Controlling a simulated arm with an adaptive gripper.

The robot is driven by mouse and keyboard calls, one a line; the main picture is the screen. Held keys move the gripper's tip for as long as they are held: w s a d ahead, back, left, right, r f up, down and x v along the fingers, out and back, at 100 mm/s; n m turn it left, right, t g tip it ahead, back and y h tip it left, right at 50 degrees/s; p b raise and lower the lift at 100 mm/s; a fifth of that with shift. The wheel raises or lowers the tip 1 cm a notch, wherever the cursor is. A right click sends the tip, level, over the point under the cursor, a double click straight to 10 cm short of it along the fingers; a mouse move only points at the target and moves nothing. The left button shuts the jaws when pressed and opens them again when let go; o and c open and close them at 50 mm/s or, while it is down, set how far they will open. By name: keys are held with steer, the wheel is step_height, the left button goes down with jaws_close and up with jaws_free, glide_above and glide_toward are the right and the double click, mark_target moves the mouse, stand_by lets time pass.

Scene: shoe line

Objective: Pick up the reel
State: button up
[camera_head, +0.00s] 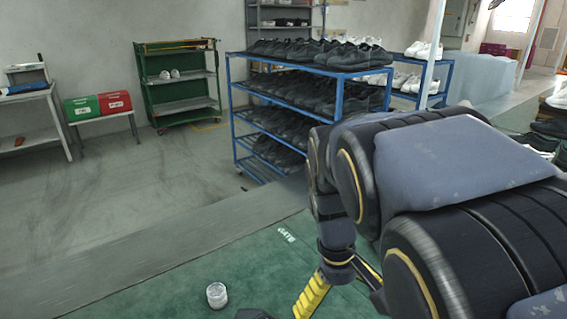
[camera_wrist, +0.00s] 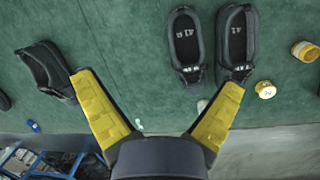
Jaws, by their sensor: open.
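My gripper (camera_wrist: 160,82) is open and empty above the green table, its two yellow fingers spread wide. In the head view a yellow finger (camera_head: 311,295) shows below my arm. I cannot tell for certain which thing is the reel. A short yellow, spool-like piece (camera_wrist: 305,51) lies at the right in the wrist view, apart from my gripper. A smaller round piece (camera_wrist: 265,89) with a pale top and yellow side is nearer the right finger. In the head view a small whitish cylinder (camera_head: 217,295) stands on the table, left of my gripper.
Two black shoes (camera_wrist: 186,45) (camera_wrist: 236,40) lie side by side beyond the fingers. Another black shoe (camera_wrist: 47,70) is by the left fingertip. A small blue item (camera_wrist: 33,126) lies near the table edge. A blue rack (camera_head: 340,75) of shoes stands behind the table (camera_head: 180,285).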

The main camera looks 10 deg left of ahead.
steer(key=w+a+f+n, duration=0.2)
steer(key=w+a+f, duration=0.1)
steer(key=a, duration=0.4)
steer(key=w+a+f+n+t, duration=0.1)
steer(key=w+a+f+n, duration=0.2)
steer(key=a, duration=0.4)
steer(key=w+a+f+n, duration=0.2)
steer(key=a+f, duration=0.2)
steer(key=a, duration=0.3)
steer(key=s+a+f+n, duration=0.2)
steer(key=s+a+f, duration=0.1)
steer(key=a, duration=0.3)
steer(key=s+a+f+n+y, duration=0.1)
steer(key=s+a+f+n, duration=0.2)
steer(key=a, duration=0.4)
steer(key=s+a+f+n+y, duration=0.1)
steer(key=s+a+f+n, duration=0.1)
steer(key=s+a+f, duration=0.2)
steer(key=shift+s+a+f, duration=0.15)
steer(key=shift+a+f, duration=0.55)
steer(key=shift+f, duration=0.05)
steer(key=shift+s+a+f, duration=0.1)
steer(key=shift+a+f, duration=0.6)
step_height(320, 180, down, 2)
steer(key=shift+f, duration=0.25)
steer(key=f, duration=0.5)
steer(key=shift+w+a, duration=0.2)
steer(key=shift+w, duration=0.2)
steer(key=c, duration=1.2)
